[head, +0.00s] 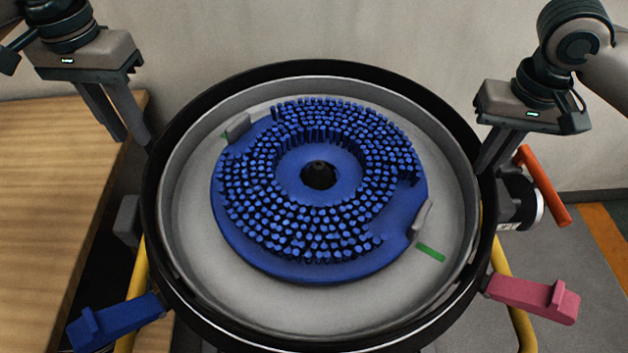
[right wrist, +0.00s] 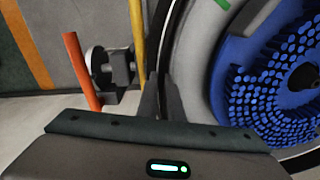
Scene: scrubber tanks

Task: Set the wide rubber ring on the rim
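The wide rubber ring (head: 300,70) is a black band around the top of the round grey tank (head: 188,235) in the head view. I cannot tell whether it is fully seated on the rim. My right gripper (head: 488,168) is at the ring's right side. In the right wrist view its two fingers (right wrist: 161,98) are close together, with the ring's dark edge (right wrist: 178,35) running down between them. My left gripper (head: 134,140) is at the ring's left back side, its fingers apart with a gap between them, and looks empty.
A blue bristled disc brush (head: 330,268) lies in the tank. A blue handle (head: 110,322) and a pink handle (head: 535,298) stick out at the front. An orange lever (head: 545,188) stands on the right. A wooden table (head: 50,180) is on the left, a wall behind.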

